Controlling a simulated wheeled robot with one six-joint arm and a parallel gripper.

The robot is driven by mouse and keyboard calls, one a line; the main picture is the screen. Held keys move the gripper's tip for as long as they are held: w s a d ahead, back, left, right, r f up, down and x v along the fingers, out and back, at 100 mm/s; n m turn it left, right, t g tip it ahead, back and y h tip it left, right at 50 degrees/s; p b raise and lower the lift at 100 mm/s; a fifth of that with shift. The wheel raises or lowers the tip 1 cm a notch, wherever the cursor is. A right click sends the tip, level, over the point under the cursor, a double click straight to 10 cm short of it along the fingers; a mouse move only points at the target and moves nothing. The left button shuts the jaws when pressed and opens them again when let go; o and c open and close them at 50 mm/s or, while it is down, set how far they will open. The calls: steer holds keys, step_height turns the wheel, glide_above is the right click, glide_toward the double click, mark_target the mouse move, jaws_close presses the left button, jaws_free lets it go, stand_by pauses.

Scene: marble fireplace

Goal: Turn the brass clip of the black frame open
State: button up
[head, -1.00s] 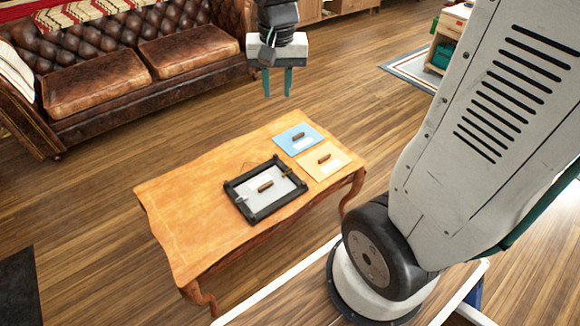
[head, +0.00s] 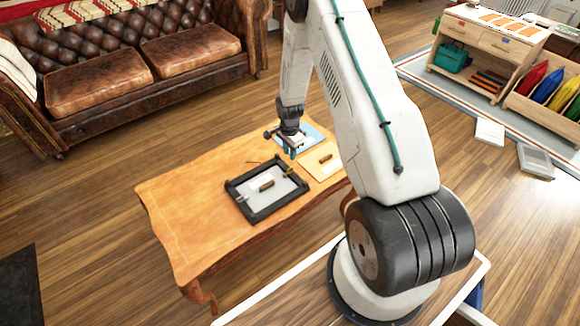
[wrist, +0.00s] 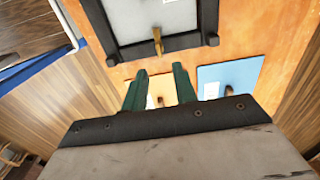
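The black frame (head: 262,214) lies flat on the wooden table, with a grey panel and small brown handle inside; its near edge also shows at the top of the wrist view (wrist: 185,43). The brass clip (wrist: 157,40) sits on that edge, lying across the bar toward the panel. It is small in the head view (head: 288,172). My gripper (head: 291,153) is over the table's far right part, beyond the clip side of the frame. Its two green fingers (wrist: 159,86) stand apart with nothing held between them, short of the clip. The fingers' exact height is unclear.
A blue card (head: 313,136) and a yellow card (head: 325,172), each with a small brown handle, lie beside the frame. A grey clip (head: 242,197) is on the frame's opposite side. The table's left part (head: 185,205) is clear.

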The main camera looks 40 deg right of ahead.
mark_target(288, 172)
step_height(288, 172, down, 9)
steer(key=shift+d+r, duration=0.1)
steer(key=shift+r, duration=0.1)
stand_by(0.3)
jaws_close()
